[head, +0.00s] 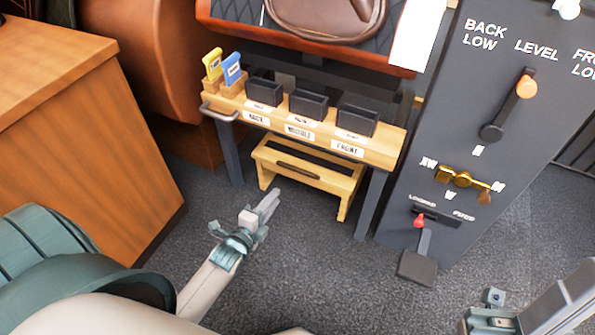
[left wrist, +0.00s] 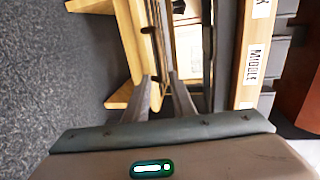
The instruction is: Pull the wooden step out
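The wooden step (head: 305,172) is a light wood stool with a dark handle slot in its front. It stands on the carpet beneath the labelled bench. My left gripper (head: 262,207) is in front of the step, below its left end in the head view, apparently short of it. In the left wrist view, the step (left wrist: 141,42) appears sideways beyond the fingertips. My left gripper (left wrist: 160,82) has a gap between its fingers, with nothing held. Part of my right arm's end (head: 495,300) shows at the bottom right; its fingers are not clear.
The bench (head: 390,150) has legs either side of the step, dark bins and yellow and blue tags. A grey control panel (head: 455,130) with levers and a pedal (head: 418,266) stands right. A wooden cabinet (head: 90,150) stands left. Carpet before the step is clear.

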